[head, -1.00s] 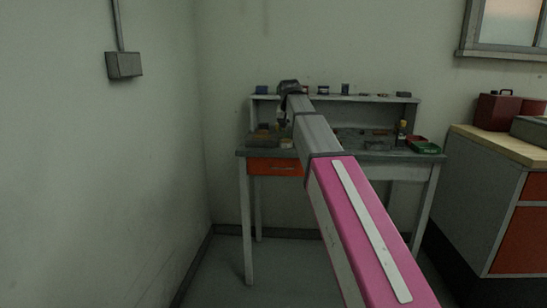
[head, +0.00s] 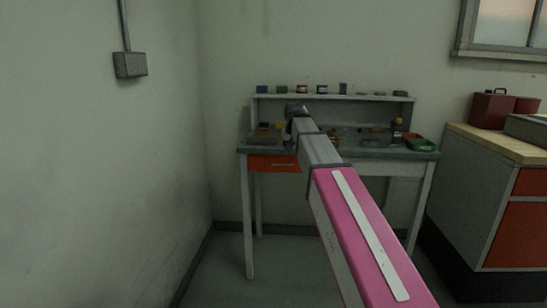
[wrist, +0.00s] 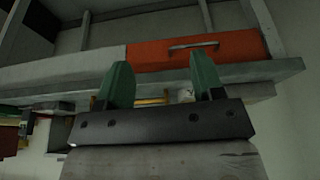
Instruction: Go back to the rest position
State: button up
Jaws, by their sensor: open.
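My arm reaches forward from the bottom right of the head view to a workbench (head: 345,154) against the back wall. Its dark end (head: 297,111) is over the left part of the bench, in front of the back shelf. In the wrist view my gripper (wrist: 161,76) has two green fingers standing well apart with nothing held between them. Beyond the fingers are the bench edge and an orange drawer (wrist: 195,50) with a metal handle. The fingers are too small to make out in the head view.
Small items line the bench's raised shelf (head: 370,98). A green tray (head: 421,144) sits at the bench's right end. A wood-topped cabinet (head: 480,170) stands at right with a dark red box (head: 492,110). A wall is close at left. Floor (head: 225,275) before the bench is clear.

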jog(key=s+d+f+g, duration=0.1)
jog(key=s+d+f, duration=0.2)
jog(key=s+f, duration=0.6)
jog(key=s+d+f+g, duration=0.1)
jog(key=s+d+f, duration=0.3)
jog(key=s+f, duration=0.5)
jog(key=s+d+f+g, duration=0.1)
jog(key=s+d+f, duration=0.2)
jog(key=s+f, duration=0.6)
notch_tip(320, 180, down, 11)
jog(key=shift+d+r+n+g, duration=0.15)
jog(key=shift+n+g, duration=0.25)
